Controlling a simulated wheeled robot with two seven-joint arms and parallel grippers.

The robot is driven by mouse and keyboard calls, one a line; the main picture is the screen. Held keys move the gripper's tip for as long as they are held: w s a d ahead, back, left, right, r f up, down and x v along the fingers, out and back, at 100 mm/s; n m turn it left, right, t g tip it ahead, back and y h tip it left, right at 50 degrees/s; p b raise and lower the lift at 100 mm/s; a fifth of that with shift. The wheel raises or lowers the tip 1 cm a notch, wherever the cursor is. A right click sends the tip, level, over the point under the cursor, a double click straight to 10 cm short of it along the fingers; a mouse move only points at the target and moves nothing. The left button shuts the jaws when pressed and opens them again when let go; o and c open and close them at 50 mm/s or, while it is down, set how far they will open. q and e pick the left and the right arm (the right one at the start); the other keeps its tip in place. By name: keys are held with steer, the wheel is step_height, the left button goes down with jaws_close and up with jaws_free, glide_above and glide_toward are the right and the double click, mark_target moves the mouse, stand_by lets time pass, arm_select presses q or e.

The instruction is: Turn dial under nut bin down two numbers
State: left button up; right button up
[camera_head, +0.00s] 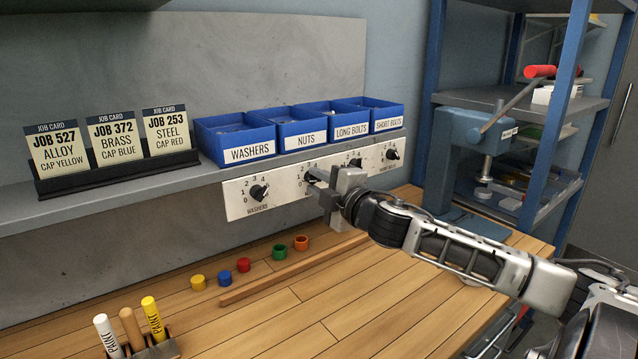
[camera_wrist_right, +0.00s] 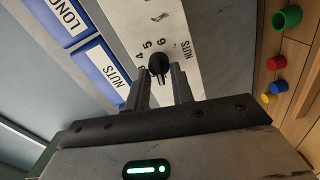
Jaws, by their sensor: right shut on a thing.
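The nuts bin (camera_head: 301,132) is a blue box labelled NUTS on the grey shelf. Below it, the nuts dial is mostly hidden by my right gripper (camera_head: 320,182) in the head view. In the right wrist view the black nuts dial (camera_wrist_right: 158,64) sits between the two fingers of my right gripper (camera_wrist_right: 161,76), which is shut on it. Numbers around 4, 5 and 6 show beside the dial, with a NUTS label on the white panel. I cannot tell which number the dial points to. My left gripper is not in view.
Neighbouring dials are washers (camera_head: 259,192), long bolts (camera_head: 354,163) and short bolts (camera_head: 392,154). Several coloured caps and a wooden strip (camera_head: 290,271) lie on the bench below. Job cards (camera_head: 112,142) stand left on the shelf. A blue press (camera_head: 470,150) stands right.

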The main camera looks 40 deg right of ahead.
steer(key=o, duration=1)
steer(key=shift+s+f, duration=0.15)
steer(key=shift+s, duration=0.35)
steer(key=s, duration=0.5)
steer(key=s+a, duration=0.1)
steer(key=s, duration=0.9)
steer(key=shift+a, duration=0.4)
steer(key=shift+w, duration=0.1)
